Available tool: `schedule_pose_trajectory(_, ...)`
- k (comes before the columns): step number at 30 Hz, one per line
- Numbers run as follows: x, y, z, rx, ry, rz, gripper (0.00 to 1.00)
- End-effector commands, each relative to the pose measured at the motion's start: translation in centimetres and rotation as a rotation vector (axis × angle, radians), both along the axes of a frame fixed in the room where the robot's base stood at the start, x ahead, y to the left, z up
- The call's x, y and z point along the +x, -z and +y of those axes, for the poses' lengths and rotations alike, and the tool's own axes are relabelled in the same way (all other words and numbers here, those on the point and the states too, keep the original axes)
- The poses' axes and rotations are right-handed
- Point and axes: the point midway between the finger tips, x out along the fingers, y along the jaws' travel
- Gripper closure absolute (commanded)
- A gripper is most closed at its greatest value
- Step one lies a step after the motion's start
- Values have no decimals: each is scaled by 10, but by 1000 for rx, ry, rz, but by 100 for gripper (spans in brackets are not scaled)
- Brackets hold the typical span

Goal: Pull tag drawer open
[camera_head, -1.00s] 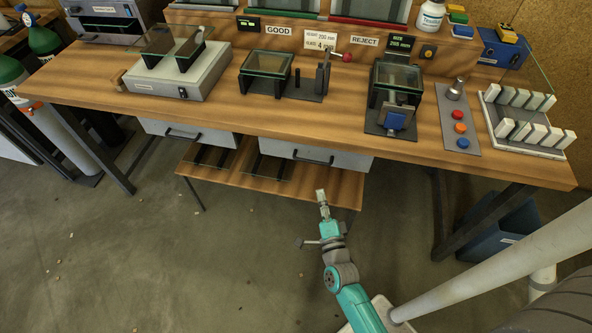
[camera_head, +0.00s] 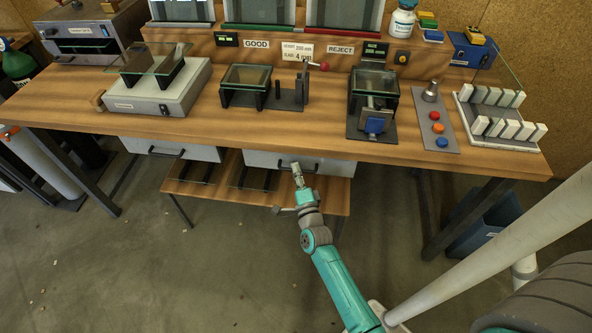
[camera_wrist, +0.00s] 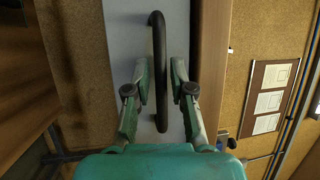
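Two grey drawers hang under the workbench, each with a dark bar handle; both look shut. My gripper (camera_head: 297,172) is at the right drawer (camera_head: 262,160), by its handle (camera_head: 312,169). No readable label shows which is the tag drawer. In the wrist view the drawer front (camera_wrist: 125,30) is pale grey and the black handle (camera_wrist: 158,35) runs up the picture. My gripper's two fingers (camera_wrist: 159,75) stand apart, one on each side of the bar, with a gap visible on both sides. The left drawer (camera_head: 202,152) has no gripper near it.
A low wooden shelf (camera_head: 220,190) with dark-framed glass panes stands under the drawers. The bench top (camera_head: 225,125) carries fixtures, glass panes and a button panel (camera_head: 437,130). A blue bin (camera_head: 485,225) stands at right under the bench. The floor in front is mostly clear.

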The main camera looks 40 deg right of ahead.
Motion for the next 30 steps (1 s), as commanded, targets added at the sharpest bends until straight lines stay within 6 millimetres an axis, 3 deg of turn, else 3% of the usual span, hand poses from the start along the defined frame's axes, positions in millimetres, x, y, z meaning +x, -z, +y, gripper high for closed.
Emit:
schedule_pose_trajectory(11, 5, -1, -3, -1, 0, 0, 77)
schedule_pose_trajectory(14, 5, -1, -3, -1, 0, 0, 100)
schedule_pose_trajectory(30, 5, -1, -3, -1, 0, 0, 100)
